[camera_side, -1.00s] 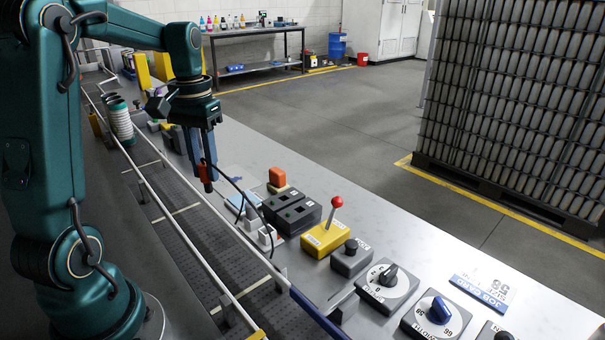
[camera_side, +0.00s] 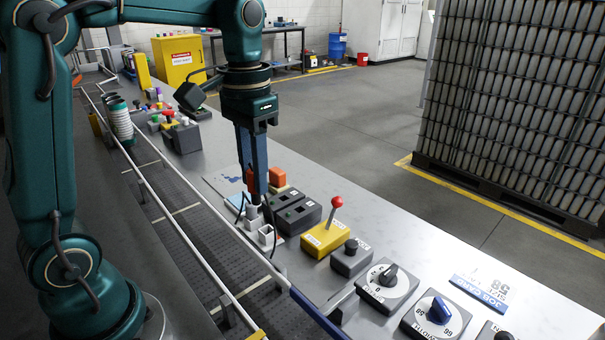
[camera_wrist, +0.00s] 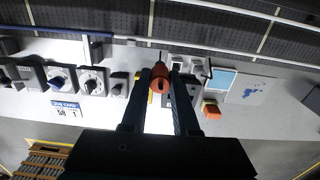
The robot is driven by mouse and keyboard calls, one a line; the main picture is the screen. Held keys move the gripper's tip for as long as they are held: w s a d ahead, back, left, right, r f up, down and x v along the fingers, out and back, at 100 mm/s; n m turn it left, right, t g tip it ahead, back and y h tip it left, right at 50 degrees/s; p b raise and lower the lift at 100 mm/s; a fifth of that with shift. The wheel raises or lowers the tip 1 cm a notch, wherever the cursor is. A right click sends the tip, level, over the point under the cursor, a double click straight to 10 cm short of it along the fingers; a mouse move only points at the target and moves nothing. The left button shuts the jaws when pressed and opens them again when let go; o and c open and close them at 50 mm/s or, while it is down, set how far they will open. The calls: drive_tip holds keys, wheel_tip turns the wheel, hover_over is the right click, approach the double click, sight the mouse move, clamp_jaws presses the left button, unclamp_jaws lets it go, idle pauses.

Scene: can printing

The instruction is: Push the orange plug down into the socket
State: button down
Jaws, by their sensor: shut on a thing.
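My gripper (camera_side: 258,188) points down over the row of devices at the bench's front edge. Its fingers are closed around the orange plug (camera_side: 250,181), which shows as an orange sliver beside the blue fingers. In the wrist view the plug (camera_wrist: 160,80) sits between the fingertips. The white socket blocks (camera_side: 267,237) stand beneath; the rear one (camera_side: 253,216) is right under the plug's lower end. Whether the plug's tip touches or enters it is hidden by the fingers. A dark cable hangs around the gripper and sockets.
Close to the right are dark switch boxes (camera_side: 299,214), an orange block (camera_side: 277,176) and a yellow box with a red-knobbed lever (camera_side: 325,234). A conveyor (camera_side: 190,227) with a white rail runs along the left.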

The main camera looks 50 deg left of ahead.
drive_tip(key=w+a+f+n, duration=0.1)
drive_tip(key=w+a+n, duration=0.1)
drive_tip(key=w+n, duration=0.3)
drive_tip(key=w+a+f+n, duration=0.2)
drive_tip(key=w+n, duration=0.4)
drive_tip(key=w, duration=0.1)
drive_tip(key=shift+w+a+f, duration=0.3)
drive_tip(key=shift+w+a, duration=0.05)
drive_tip(key=shift+w, duration=0.05)
drive_tip(key=shift+f, duration=0.1)
drive_tip(key=shift+f, duration=2.8)
drive_tip(key=shift+f, duration=1.85)
drive_tip(key=c, duration=0.6)
unclamp_jaws()
